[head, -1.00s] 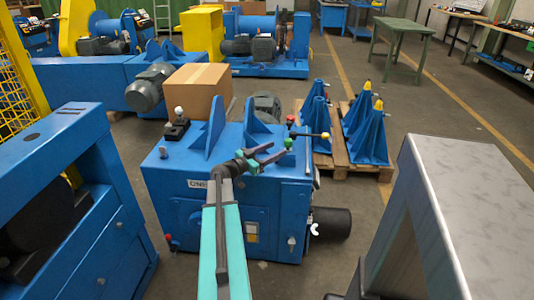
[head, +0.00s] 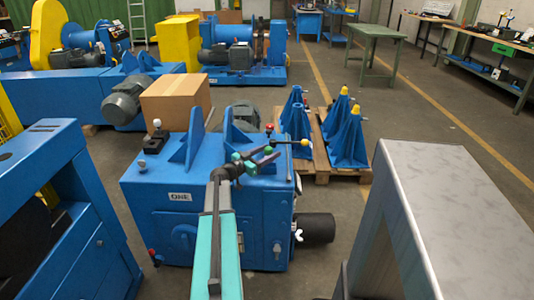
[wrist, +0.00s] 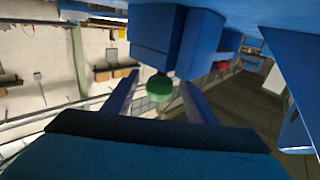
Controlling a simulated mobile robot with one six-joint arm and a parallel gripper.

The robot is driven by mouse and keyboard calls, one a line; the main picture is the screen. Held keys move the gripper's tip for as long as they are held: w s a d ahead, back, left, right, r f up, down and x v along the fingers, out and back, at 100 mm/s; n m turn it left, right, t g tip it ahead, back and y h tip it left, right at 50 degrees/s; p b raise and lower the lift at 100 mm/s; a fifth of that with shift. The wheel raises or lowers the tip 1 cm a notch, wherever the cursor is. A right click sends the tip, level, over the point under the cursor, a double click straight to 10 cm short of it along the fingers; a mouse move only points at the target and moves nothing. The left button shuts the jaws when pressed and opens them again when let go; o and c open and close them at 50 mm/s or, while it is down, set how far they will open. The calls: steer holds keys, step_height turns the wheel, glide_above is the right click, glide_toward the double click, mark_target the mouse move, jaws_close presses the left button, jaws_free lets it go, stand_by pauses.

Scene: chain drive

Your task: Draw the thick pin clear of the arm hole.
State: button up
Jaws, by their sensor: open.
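A blue machine housing (head: 180,225) with an "ONE" plate stands in front of me. At its top right edge are a green knob (head: 268,150), a red knob (head: 269,127) and a yellow knob (head: 304,142) on a dark rod. I cannot tell which of these belongs to the thick pin, and no arm hole shows clearly. My gripper (head: 254,161) is at this edge, close to the green knob. In the wrist view my gripper's two fingers (wrist: 160,79) are open, with the green knob (wrist: 159,89) seen between them. Contact cannot be told.
Two upright blue plates (head: 195,138) and a cardboard box (head: 176,98) are at the housing's top and back. A pallet (head: 320,172) with blue stands is behind right. A grey metal block (head: 440,210) is close at right, a blue machine (head: 50,190) at left.

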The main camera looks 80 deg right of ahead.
jaws_close()
steer(key=shift+r, duration=0.1)
steer(key=shift+r, duration=5.8)
